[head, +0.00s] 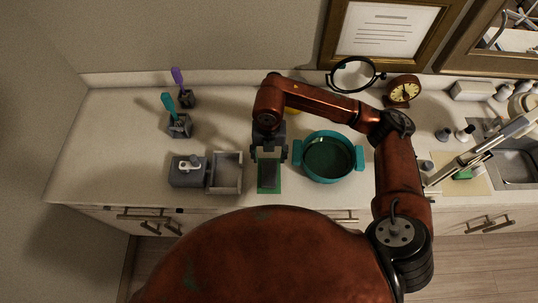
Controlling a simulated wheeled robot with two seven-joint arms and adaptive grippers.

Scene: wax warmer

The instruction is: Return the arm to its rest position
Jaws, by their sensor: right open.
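My right arm comes in from the right, bends at the elbow beside the teal pot and reaches left across the counter. Its gripper (270,156) points down over the green mat (268,188), left of the teal pot (328,157). The gripper is open. A dark rectangular thing (269,174) shows on the mat just below the fingers; I cannot tell whether they touch it. My left gripper is not in view.
A grey open box (226,172) and a grey block with a white handle (187,170) stand left of the mat. Holders with teal (169,103) and purple (177,77) tools stand further left. A round mirror (353,74), clock (404,91) and sink (515,167) lie back and right.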

